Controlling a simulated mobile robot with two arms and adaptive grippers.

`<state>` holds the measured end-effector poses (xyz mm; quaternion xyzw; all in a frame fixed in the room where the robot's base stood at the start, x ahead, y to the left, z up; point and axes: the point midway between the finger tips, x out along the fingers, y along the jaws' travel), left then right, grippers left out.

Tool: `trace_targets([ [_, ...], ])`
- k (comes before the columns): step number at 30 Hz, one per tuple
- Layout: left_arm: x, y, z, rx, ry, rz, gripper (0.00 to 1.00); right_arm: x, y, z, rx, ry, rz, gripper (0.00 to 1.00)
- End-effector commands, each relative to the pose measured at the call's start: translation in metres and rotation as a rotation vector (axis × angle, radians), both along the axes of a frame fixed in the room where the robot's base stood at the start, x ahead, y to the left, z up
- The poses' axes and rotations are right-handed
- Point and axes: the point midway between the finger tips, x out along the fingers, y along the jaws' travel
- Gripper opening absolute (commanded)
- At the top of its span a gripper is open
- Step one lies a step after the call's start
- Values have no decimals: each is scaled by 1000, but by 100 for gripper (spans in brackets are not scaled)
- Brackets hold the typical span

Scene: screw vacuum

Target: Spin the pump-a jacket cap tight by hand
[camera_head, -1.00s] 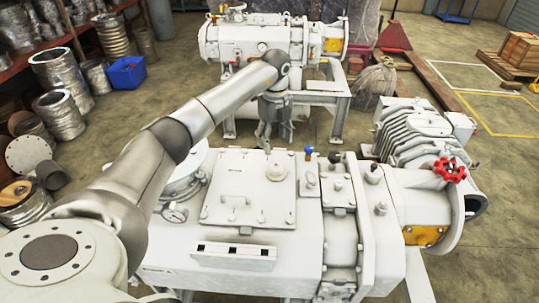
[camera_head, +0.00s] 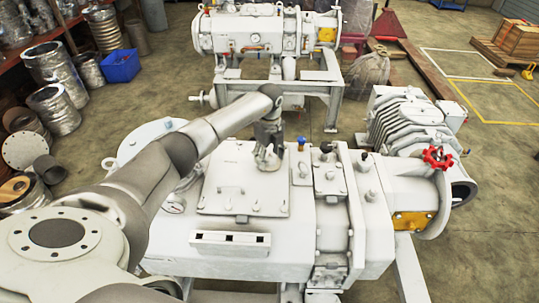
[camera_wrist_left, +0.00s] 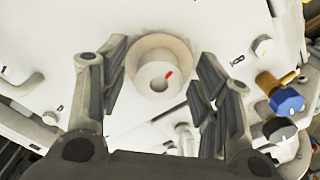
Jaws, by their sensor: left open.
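The pump nearest me (camera_head: 260,245) is a big white machine with a square bolted cover plate (camera_head: 232,190) on top. In the left wrist view a round pale cap (camera_wrist_left: 152,55) with a red mark on its face stands on the white surface. My left gripper (camera_head: 268,162) is over the far right part of the cover plate. In the left wrist view its fingers (camera_wrist_left: 160,62) are open, one on each side of the cap, with gaps between fingers and cap. In the head view the gripper hides the cap. My right gripper is not in view.
A blue-topped fitting (camera_head: 301,142) stands close to the right of my gripper; it also shows in the left wrist view (camera_wrist_left: 287,101). A red handwheel (camera_head: 437,158) is further right. A second white pump (camera_head: 265,35) stands behind. Open floor lies between the pumps.

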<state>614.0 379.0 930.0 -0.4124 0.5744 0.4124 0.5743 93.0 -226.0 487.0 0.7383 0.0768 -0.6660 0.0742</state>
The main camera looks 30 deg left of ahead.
Motion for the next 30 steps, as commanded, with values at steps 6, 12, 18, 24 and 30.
trace_targets([
  [6, 0, 0, 0, 0, 0, 0, 39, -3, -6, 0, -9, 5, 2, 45],
  [12, 0, 0, 0, 0, 0, 0, 13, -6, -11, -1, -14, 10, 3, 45],
  [18, 0, 0, 0, 0, 0, -11, 12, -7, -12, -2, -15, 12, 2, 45],
  [24, 0, 0, -1, 1, 0, -78, 12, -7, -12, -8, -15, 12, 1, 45],
  [30, 1, 0, -2, 1, -3, -218, 12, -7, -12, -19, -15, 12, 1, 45],
])
